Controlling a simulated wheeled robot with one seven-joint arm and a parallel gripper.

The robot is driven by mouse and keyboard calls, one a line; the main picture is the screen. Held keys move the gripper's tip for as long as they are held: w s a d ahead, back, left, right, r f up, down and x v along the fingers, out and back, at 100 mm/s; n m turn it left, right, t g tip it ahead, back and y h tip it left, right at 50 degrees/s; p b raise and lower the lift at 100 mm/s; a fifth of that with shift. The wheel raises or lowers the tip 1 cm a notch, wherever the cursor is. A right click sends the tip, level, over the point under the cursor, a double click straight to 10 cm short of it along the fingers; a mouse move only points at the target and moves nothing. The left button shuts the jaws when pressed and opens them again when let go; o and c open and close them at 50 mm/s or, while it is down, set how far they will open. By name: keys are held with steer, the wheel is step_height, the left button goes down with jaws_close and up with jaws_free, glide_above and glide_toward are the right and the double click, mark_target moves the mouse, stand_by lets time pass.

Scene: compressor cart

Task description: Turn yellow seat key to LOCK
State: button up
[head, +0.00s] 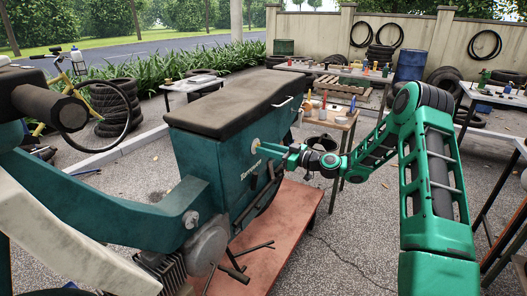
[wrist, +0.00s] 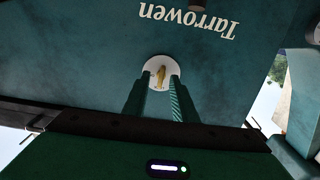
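The yellow seat key (wrist: 160,77) sits in a pale round lock plate (wrist: 151,66) on the teal side panel (wrist: 75,55), near the "Tarrowen" lettering, which appears upside down in the wrist view. The key stands nearly upright in that view. Any LOCK marking is too small to read. My gripper (wrist: 159,86) is open, with one finger on each side of the key and visible gaps between. In the head view my gripper (head: 264,147) reaches the panel from the right, and the plate (head: 255,144) shows at its tip. The brown seat (head: 230,105) is above.
The teal vehicle stands over a reddish platform (head: 275,235). A small wooden table (head: 340,121) with bottles stands behind my gripper. More worktables, tyres (head: 112,108) and a blue barrel (head: 410,65) are farther back. Paved ground right of the platform is clear.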

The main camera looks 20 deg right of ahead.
steer(key=v, duration=0.9)
steer(key=shift+s+d, duration=0.2)
steer(key=shift+d, duration=0.1)
